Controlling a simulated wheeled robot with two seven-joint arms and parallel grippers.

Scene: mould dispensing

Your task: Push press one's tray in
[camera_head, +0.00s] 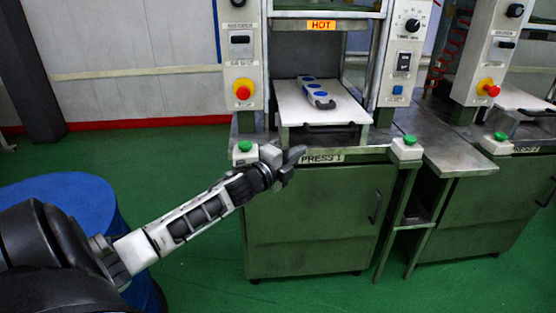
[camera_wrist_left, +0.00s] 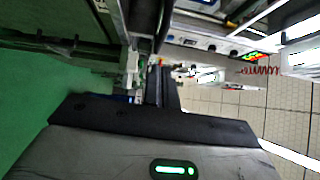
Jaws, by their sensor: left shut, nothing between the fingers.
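Press one (camera_head: 323,158), marked "PRESS 1", stands in the middle of the head view. Its light grey tray (camera_head: 292,107) sticks out at the front below the "HOT" label, with a dark handle (camera_head: 330,138) on its front edge. A grey mould with blue round spots (camera_head: 316,92) lies on the tray. My left gripper (camera_head: 298,155) is shut and empty, in front of the press, below and left of the handle. Its dark fingers (camera_wrist_left: 165,88) also show in the left wrist view. I cannot tell whether it touches the press. My right gripper is not in view.
Green buttons (camera_head: 244,146) (camera_head: 409,140) sit at both front corners of press one. A second press (camera_head: 500,190) stands at the right, a blue drum (camera_head: 80,195) at the left. Green floor between is clear.

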